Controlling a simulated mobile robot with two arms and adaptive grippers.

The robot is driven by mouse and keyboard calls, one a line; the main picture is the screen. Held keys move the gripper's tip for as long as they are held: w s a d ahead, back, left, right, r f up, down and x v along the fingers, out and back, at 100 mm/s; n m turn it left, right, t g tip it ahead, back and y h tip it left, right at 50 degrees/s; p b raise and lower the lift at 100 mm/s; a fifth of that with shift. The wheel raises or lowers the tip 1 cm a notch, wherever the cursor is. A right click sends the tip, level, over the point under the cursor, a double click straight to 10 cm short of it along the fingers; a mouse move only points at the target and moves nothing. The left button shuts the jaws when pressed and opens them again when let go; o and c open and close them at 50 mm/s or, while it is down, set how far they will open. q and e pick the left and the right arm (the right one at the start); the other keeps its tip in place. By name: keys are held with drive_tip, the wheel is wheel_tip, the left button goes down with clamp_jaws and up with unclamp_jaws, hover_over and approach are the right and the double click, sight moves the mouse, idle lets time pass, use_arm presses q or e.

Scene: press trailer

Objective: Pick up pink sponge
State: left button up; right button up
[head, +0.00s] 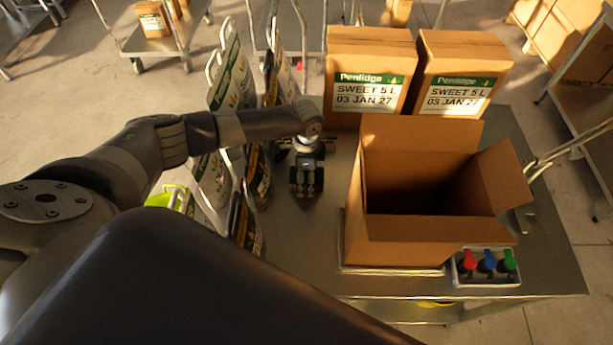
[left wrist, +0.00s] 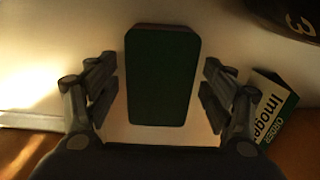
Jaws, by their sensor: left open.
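My left gripper (head: 306,180) points down over the grey table top, between the standing bags and the open box. In the left wrist view its fingers are apart, one on each side of a dark green rectangular block (left wrist: 161,60). The block lies flat on a pale surface, and a gap shows between it and each finger. In the head view the gripper hides that spot. My right gripper is not in view.
An open cardboard box (head: 405,245) stands right of the gripper, with two closed Penlidge boxes (head: 370,60) (head: 464,65) behind. Several upright bags (head: 232,80) stand close on the left. A small tray (head: 487,281) holds red-, blue- and green-topped bottles at the front right.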

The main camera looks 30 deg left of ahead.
sight(306, 175)
use_arm(q)
drive_tip(key=c, duration=0.6)
drive_tip(key=shift+c, duration=1.1)
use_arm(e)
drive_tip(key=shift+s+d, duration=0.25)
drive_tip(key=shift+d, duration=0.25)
use_arm(q)
drive_tip(key=shift+r, duration=0.1)
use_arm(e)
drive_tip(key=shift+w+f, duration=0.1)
use_arm(q)
drive_tip(key=shift+r, duration=0.25)
wheel_tip(306, 175, up, 8)
drive_tip(key=b, duration=0.3)
drive_tip(key=shift+r, duration=0.7)
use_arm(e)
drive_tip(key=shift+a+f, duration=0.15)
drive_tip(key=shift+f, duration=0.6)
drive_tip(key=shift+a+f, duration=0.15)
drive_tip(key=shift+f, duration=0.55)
